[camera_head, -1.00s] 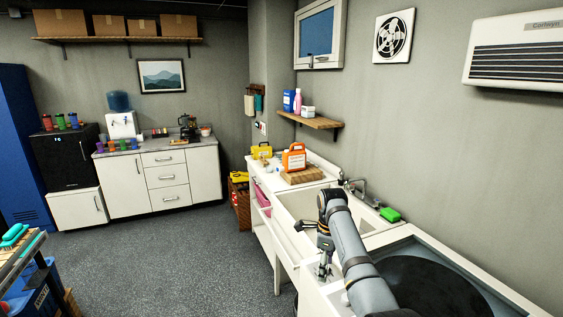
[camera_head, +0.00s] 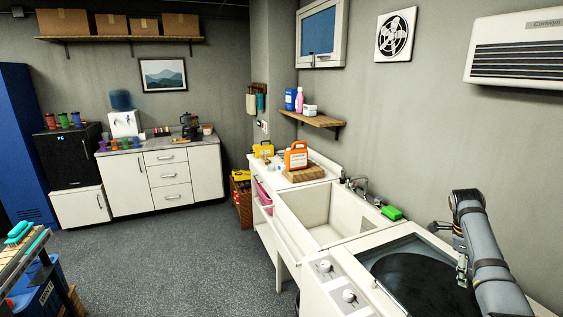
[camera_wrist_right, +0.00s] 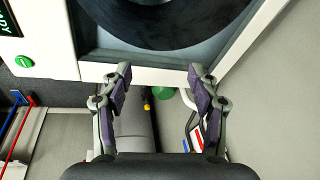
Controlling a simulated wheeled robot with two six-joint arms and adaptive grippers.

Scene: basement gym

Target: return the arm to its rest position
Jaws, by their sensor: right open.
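My right arm (camera_head: 485,250) comes in from the lower right of the head view, raised over the appliance with the round black top. My right gripper (camera_head: 452,243) hangs at the arm's far end, partly hidden behind the arm. In the right wrist view its two fingers (camera_wrist_right: 157,88) are spread apart with nothing between them. Below the fingers there are the front edge of the white appliance and a strip of floor. My left gripper is not in view.
The white appliance (camera_head: 335,270) with knobs and a black round top (camera_head: 420,285) lies below the arm. The grey wall (camera_head: 480,130) is close on the right. Open floor lies left.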

